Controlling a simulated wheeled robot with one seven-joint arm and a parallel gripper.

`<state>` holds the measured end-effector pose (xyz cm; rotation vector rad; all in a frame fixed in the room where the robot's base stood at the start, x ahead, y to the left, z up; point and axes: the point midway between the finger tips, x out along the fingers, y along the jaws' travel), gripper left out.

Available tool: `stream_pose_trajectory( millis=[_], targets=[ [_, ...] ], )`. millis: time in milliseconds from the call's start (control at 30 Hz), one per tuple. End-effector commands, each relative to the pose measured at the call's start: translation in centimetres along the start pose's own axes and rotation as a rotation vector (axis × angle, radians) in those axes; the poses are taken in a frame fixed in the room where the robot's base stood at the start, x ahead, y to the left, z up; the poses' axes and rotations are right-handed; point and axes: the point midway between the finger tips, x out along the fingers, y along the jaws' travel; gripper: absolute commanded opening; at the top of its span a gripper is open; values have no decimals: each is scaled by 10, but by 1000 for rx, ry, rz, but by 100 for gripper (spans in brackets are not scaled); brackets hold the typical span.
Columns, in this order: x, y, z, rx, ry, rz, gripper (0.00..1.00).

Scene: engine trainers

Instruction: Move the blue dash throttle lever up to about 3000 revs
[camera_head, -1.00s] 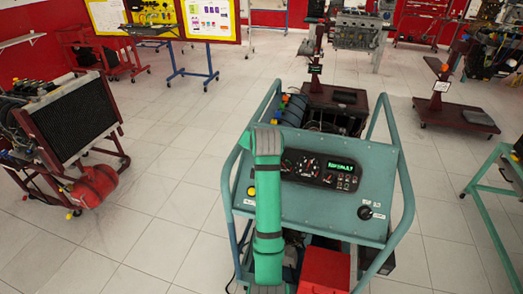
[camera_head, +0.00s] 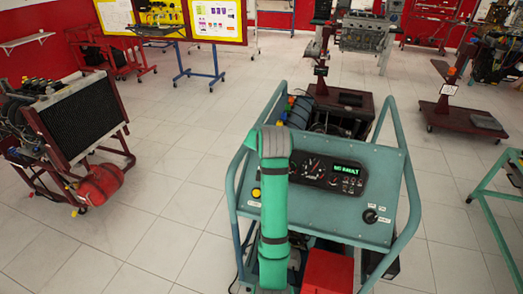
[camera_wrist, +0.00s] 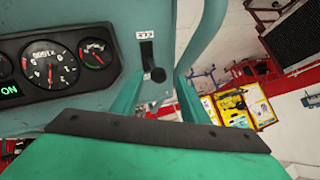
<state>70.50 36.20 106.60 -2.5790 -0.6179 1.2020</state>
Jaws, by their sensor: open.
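The teal engine trainer console (camera_head: 330,210) stands in front of me, with a gauge cluster (camera_head: 312,172) and a green text display. My green arm covers the console's left part in the head view and hides my gripper and the lever there. In the wrist view, a dark slot (camera_wrist: 146,48) with a small label sits right of the gauges. A lever with a dark round knob (camera_wrist: 157,74) stands at its lower end; no blue shows on it. My gripper (camera_wrist: 160,84) appears open, with teal fingers on either side of the knob. I cannot tell whether they touch it.
A yellow button (camera_head: 256,192) is beside my arm, and a black rotary switch (camera_head: 370,215) is at the console's right. Tubular rails (camera_head: 402,190) edge the console. A red box (camera_head: 328,272) is below. A radiator stand (camera_head: 80,118) is at left, with clear tiled floor between.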

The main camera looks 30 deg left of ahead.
Motion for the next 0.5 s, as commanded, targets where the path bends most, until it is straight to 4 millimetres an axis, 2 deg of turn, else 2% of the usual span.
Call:
stream_pose_trajectory(
  millis=[33,200,333,500],
  targets=[
    [-11,0,-1,0,4,-1,41],
    [-39,-2,0,-1,3,-3,41],
    [-53,-2,0,-2,1,-3,41],
    [-59,-2,1,-2,-1,-3,41]
  ],
)
